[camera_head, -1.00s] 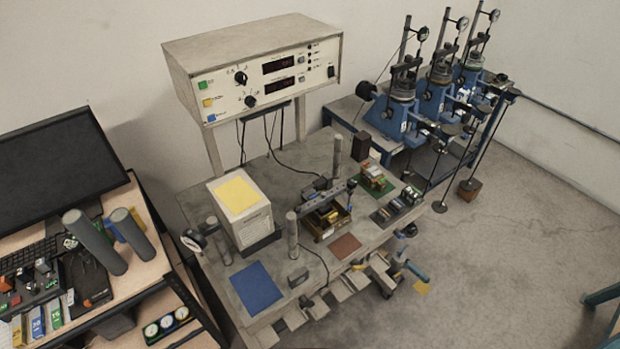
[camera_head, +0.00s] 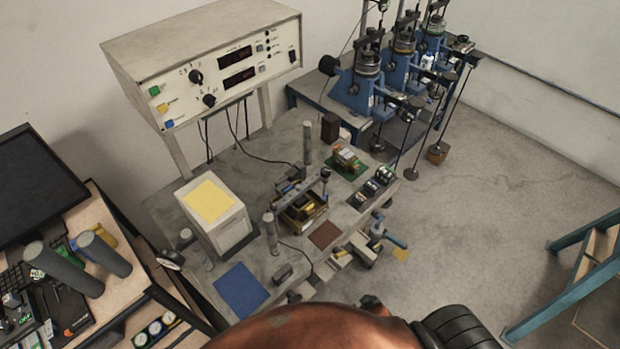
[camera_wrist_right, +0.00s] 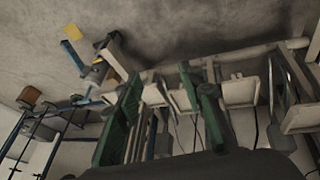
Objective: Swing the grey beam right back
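A dark grey beam (camera_head: 297,199) lies across the bench between two upright grey posts in the head view, above a small yellow-and-black unit (camera_head: 303,209). It appears to be the grey beam. My right gripper (camera_wrist_right: 168,98) shows in the right wrist view with two green fingers spread apart and nothing between them. It faces the bench's front edge, where several pale plates (camera_wrist_right: 240,91) stick out from a rail. The beam cannot be made out clearly in that view. My left gripper is in neither view.
A white box (camera_head: 216,221) with a yellow top and a blue mat (camera_head: 241,290) are on the left. Open floor (camera_head: 480,200) lies to the right.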

